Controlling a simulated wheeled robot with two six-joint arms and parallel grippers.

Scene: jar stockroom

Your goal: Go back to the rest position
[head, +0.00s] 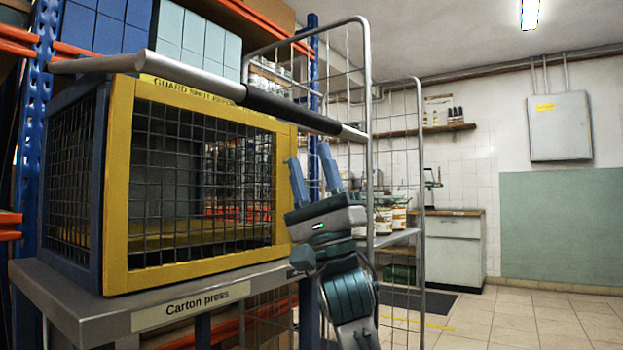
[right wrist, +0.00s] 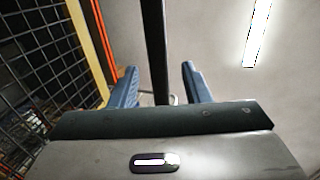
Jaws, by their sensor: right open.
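My right gripper (head: 313,172) is raised in front of the right edge of the yellow-framed guard of the carton press, with its fingers pointing up. Its two blue fingers stand apart with nothing held between them. In the right wrist view the open fingers (right wrist: 160,88) show with a dark bar (right wrist: 155,45) beyond and between them. In the head view a long bar with a black grip (head: 290,110) crosses above the guard, and the fingertips are below it. I cannot tell whether they touch it. My left gripper is not in view.
The carton press cage (head: 118,190) stands on a grey table (head: 75,300) at the left. A wire trolley (head: 420,200) stands behind my right gripper. A white cabinet (head: 455,250) is against the far wall. The tiled floor (head: 540,315) at the right is clear.

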